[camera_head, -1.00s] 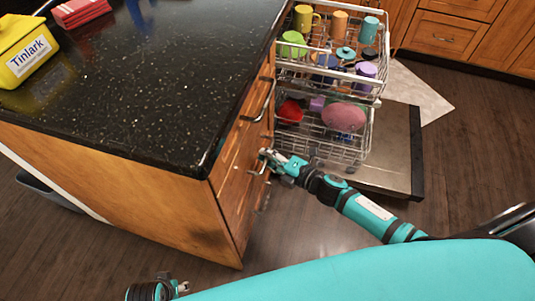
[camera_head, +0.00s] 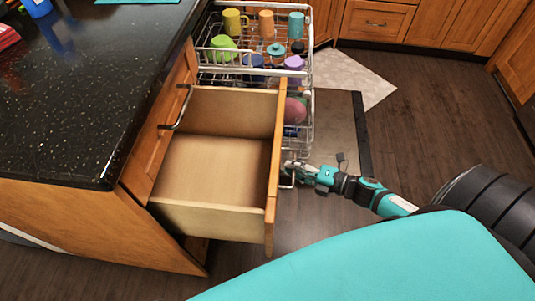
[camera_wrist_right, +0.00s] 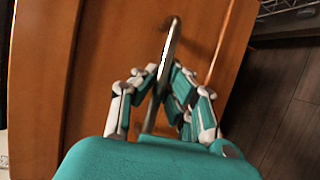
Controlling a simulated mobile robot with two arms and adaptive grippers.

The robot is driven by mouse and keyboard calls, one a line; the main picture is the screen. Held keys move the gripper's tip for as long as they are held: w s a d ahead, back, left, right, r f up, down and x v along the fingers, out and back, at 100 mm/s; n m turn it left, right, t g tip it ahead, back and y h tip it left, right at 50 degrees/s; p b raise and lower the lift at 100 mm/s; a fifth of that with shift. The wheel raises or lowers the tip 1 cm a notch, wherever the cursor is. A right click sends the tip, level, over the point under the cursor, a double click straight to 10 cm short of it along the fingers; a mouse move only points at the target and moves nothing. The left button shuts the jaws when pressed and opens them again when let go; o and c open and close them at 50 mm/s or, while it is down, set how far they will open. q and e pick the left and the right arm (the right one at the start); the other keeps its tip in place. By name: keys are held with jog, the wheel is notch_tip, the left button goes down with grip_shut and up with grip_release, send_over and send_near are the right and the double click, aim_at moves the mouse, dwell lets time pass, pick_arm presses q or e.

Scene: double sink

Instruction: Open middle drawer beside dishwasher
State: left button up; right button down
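The middle drawer (camera_head: 205,170) beside the dishwasher is pulled far out of the wooden island and looks empty inside. Its front panel (camera_head: 273,180) faces right in the head view and fills much of the right wrist view (camera_wrist_right: 95,50). My right gripper (camera_head: 296,173) is at the outer side of that front. In the right wrist view, the metal drawer handle (camera_wrist_right: 168,55) runs between the two fingers, which close in on it from both sides (camera_wrist_right: 160,88). My left gripper is not in view.
The dishwasher (camera_head: 350,130) stands open behind the drawer, its racks (camera_head: 300,75) pulled out with cups and dishes, close to the drawer front. A closed drawer with a handle (camera_head: 180,108) is above the open one. Dark floor is free to the right.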

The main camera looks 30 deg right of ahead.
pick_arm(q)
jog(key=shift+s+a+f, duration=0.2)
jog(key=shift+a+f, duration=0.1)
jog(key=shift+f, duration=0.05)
pick_arm(e)
jog(key=s+d, duration=0.4)
jog(key=d, duration=0.2)
jog(key=shift+s+d+r, duration=0.15)
jog(key=shift+s+d, duration=0.05)
jog(key=shift+d, duration=0.15)
jog(key=c, duration=1.4)
grip_release()
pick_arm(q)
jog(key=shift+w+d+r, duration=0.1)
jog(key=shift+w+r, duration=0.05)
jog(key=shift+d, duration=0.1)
pick_arm(e)
jog(key=v, duration=1.2)
